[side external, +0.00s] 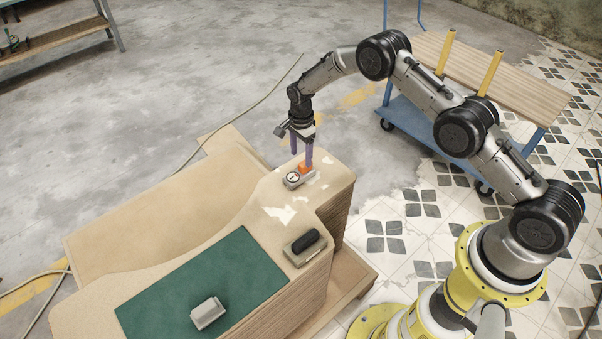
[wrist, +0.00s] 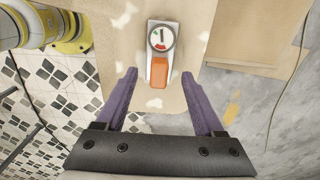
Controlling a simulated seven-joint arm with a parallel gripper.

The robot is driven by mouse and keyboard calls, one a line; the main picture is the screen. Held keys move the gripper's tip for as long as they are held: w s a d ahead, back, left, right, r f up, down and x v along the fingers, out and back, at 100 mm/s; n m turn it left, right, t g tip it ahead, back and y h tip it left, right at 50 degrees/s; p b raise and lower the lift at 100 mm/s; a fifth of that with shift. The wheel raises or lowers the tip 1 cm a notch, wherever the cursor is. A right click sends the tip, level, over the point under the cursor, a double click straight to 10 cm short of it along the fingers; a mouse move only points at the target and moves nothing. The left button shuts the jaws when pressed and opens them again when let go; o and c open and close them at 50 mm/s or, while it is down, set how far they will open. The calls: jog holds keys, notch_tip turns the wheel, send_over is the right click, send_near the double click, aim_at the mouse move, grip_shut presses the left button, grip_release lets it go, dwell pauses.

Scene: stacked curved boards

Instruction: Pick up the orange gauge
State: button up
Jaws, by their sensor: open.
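The gauge (side external: 294,177) lies on top of the stacked boards near their far end. It has a round white dial, a grey base and an orange end (side external: 305,167). In the wrist view the dial (wrist: 162,38) is at the top and the orange end (wrist: 159,67) points toward my gripper. My gripper (side external: 301,155) is open, with purple fingers pointing down at the orange end. I cannot tell whether a finger touches the board.
The stacked boards (side external: 336,185) carry a green mat (side external: 205,265) with a grey block (side external: 208,312) on it. A block with a black top (side external: 305,243) sits near the board edge. A blue cart (side external: 415,118) stands behind my arm. Open floor lies beyond the boards.

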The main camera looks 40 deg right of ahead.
aim_at(301, 165)
jog(key=shift+f, duration=2.8)
grip_shut()
